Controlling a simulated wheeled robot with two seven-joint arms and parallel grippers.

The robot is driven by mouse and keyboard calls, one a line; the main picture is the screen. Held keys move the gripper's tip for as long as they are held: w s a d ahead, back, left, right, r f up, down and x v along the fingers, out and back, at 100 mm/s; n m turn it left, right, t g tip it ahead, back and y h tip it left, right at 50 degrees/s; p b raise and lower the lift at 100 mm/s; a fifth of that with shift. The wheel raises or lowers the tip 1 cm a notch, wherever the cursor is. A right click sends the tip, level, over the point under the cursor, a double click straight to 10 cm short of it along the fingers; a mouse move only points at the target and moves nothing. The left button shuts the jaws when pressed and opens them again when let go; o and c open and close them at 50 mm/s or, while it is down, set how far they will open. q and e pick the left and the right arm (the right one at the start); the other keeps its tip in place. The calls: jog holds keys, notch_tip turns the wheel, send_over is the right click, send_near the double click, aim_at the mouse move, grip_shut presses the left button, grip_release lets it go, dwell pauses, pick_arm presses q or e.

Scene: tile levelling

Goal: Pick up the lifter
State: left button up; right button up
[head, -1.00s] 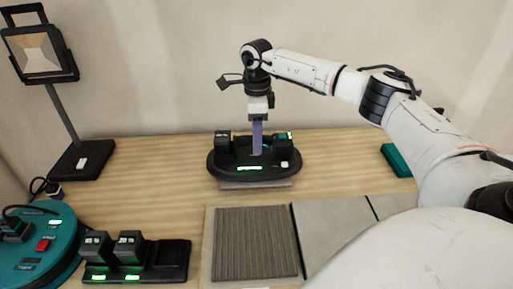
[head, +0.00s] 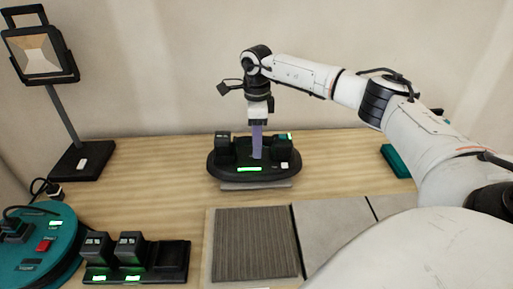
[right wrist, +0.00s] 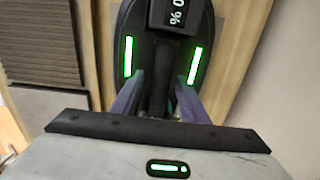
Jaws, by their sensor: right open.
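The lifter (head: 222,171) is a black oval device at the back middle of the table, with upright black blocks on top and a lit green strip. It also shows in the right wrist view (right wrist: 158,60), with a dark bar along its middle, green strips on both sides and a small display. It rests on a grey slab. My right gripper (head: 257,143) points straight down over its middle. Its purple fingers (right wrist: 158,103) are open, one on each side of the dark bar. Contact with the bar cannot be told. My left gripper is out of view.
A ribbed grey tile (head: 255,243) and smooth tiles (head: 335,232) lie in front. A charger with two battery packs (head: 128,250) and a teal round device (head: 62,245) stand front left. A lamp (head: 40,55) stands back left. A teal box (head: 398,160) lies right.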

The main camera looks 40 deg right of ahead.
jog(key=shift+c, duration=0.2)
grip_shut()
jog(key=shift+w+r, duration=0.1)
jog(key=shift+r, duration=0.1)
notch_tip(320, 180, up, 10)
jog(key=shift+f, duration=0.1)
notch_tip(320, 180, up, 8)
jog(key=p, duration=0.5)
jog(key=shift+f+p, duration=0.2)
jog(key=shift+p, duration=0.15)
dwell(0.5)
